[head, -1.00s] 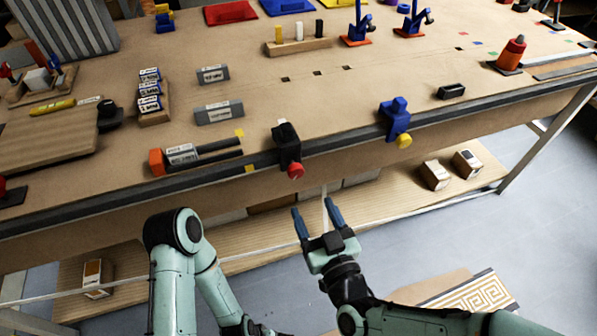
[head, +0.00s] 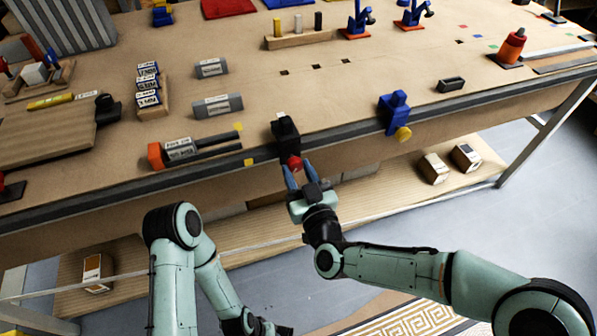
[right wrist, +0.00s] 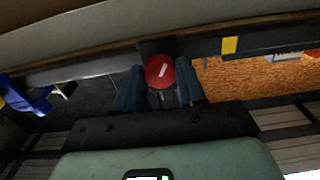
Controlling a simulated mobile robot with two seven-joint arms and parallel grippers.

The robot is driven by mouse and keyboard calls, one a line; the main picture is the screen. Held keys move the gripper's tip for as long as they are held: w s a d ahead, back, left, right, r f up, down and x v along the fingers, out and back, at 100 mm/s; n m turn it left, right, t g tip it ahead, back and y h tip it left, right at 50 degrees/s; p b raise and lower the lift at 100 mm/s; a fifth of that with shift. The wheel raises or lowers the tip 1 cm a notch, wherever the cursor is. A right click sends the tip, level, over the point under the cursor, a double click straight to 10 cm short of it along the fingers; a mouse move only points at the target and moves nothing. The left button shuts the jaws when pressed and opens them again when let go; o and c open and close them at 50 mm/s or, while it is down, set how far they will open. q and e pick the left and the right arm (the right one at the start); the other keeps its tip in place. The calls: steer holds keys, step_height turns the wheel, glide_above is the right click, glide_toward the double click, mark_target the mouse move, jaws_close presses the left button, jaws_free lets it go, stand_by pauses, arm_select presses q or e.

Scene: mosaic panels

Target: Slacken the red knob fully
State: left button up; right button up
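The red knob (head: 294,163) is on the front of a black clamp-like block (head: 286,136) at the table's front edge. In the right wrist view the round red knob (right wrist: 160,71) faces the camera with a white mark on it. My right gripper (head: 297,168) has one blue finger on each side of the knob. In the right wrist view the fingers (right wrist: 160,82) show no clear gap to the knob and look closed on it; contact itself is hard to see. My left arm is low in the head view; its gripper's fingers are not clearly visible.
A blue block with a yellow knob (head: 394,116) is on the same table edge to the right. A grey-and-orange tool (head: 190,150) lies left of the black block. Boxes (head: 432,168) stand on the lower shelf. The floor in front is open.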

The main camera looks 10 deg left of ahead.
steer(key=c, duration=0.3)
